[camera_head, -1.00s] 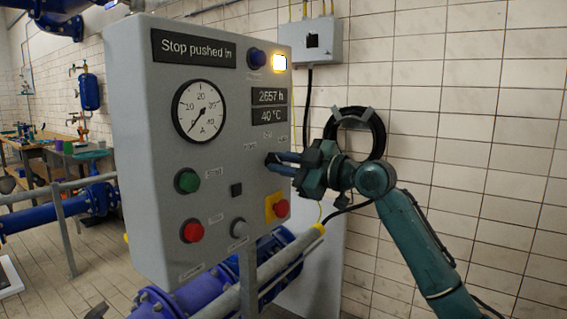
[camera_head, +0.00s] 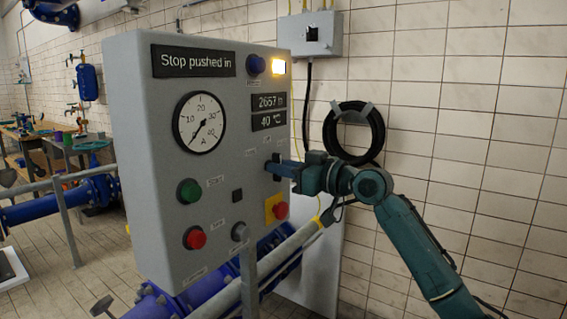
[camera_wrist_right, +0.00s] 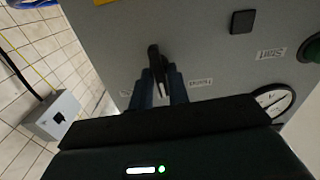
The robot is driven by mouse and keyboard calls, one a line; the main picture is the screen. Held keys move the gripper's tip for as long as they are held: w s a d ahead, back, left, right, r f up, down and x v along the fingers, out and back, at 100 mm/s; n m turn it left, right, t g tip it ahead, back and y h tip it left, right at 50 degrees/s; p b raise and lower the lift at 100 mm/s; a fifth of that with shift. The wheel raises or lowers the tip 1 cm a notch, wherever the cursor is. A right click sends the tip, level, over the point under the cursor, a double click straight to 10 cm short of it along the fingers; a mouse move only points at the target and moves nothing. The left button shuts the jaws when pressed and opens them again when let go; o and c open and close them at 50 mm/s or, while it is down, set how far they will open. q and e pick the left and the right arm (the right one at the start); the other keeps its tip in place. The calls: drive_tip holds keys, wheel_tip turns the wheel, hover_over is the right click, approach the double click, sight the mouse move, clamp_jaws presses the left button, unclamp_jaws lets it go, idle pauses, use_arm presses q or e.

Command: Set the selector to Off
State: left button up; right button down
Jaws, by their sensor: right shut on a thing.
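The selector (camera_wrist_right: 154,60) is a black knob on the grey control panel (camera_head: 150,130). In the right wrist view it stands between the two blue-grey fingers of my right gripper (camera_wrist_right: 159,85), which is shut on it. In the head view my right gripper (camera_head: 276,167) reaches the panel from the right and mostly covers the selector. A label reading "Hand" (camera_wrist_right: 201,83) lies beside the knob in the wrist view; the other small labels are too blurred to read. The knob's exact pointing is hard to tell. My left gripper is out of view.
Near the selector are a red button on a yellow plate (camera_head: 279,209), a green button (camera_head: 189,191) and a red button (camera_head: 194,237). A lit lamp (camera_head: 278,67) sits at the top. A cable coil (camera_head: 356,132) hangs on the tiled wall. A pipe (camera_head: 290,246) runs below.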

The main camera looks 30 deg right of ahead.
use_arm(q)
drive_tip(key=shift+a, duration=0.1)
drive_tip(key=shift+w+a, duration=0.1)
use_arm(e)
drive_tip(key=shift+m, duration=0.3)
drive_tip(key=c, duration=1.5)
unclamp_jaws()
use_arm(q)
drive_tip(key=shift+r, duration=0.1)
